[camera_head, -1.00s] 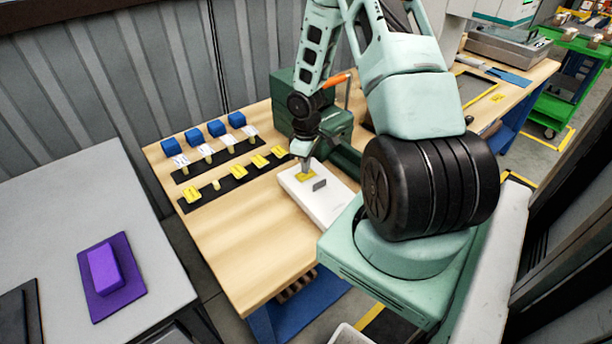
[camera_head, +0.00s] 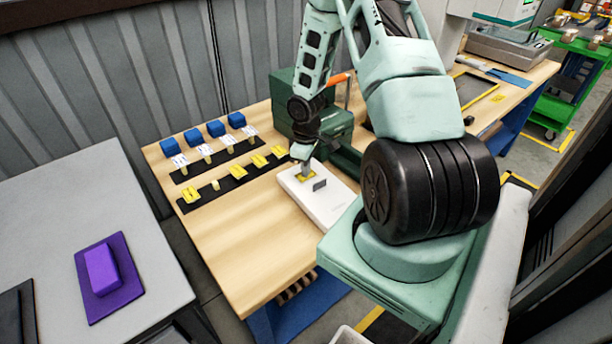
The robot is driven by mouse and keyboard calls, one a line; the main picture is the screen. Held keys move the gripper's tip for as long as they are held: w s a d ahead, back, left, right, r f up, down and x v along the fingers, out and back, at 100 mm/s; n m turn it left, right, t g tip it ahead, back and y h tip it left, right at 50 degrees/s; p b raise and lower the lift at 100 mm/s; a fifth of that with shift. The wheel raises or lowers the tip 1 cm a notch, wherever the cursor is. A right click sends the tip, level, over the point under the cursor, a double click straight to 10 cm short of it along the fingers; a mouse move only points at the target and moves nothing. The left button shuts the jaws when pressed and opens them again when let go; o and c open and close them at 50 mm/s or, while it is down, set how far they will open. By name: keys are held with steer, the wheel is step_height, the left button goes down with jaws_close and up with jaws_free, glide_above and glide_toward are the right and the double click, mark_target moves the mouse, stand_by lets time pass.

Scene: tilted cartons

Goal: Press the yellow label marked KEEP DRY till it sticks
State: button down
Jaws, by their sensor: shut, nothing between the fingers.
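A yellow label (camera_head: 311,177) lies on the top face of a white carton (camera_head: 327,204), near its far left end. Its print is too small to read. My gripper (camera_head: 304,171) is shut, with its fingertips pointing down at the label. They cover part of it and look in contact, though a thin gap cannot be ruled out. Nothing shows between the fingers. I cannot tell whether the label is stuck all over.
A small grey upright plate (camera_head: 320,185) stands on the carton close to the fingertips. Yellow labels (camera_head: 238,171) sit on a black strip at left, with one bare holder (camera_head: 215,186). Green boxes (camera_head: 330,123) stand behind my gripper. The table's front left (camera_head: 240,250) is clear.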

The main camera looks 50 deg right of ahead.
step_height(320, 180, up, 7)
steer(key=p, duration=0.6)
steer(key=shift+p, duration=0.3)
steer(key=shift+a, duration=0.1)
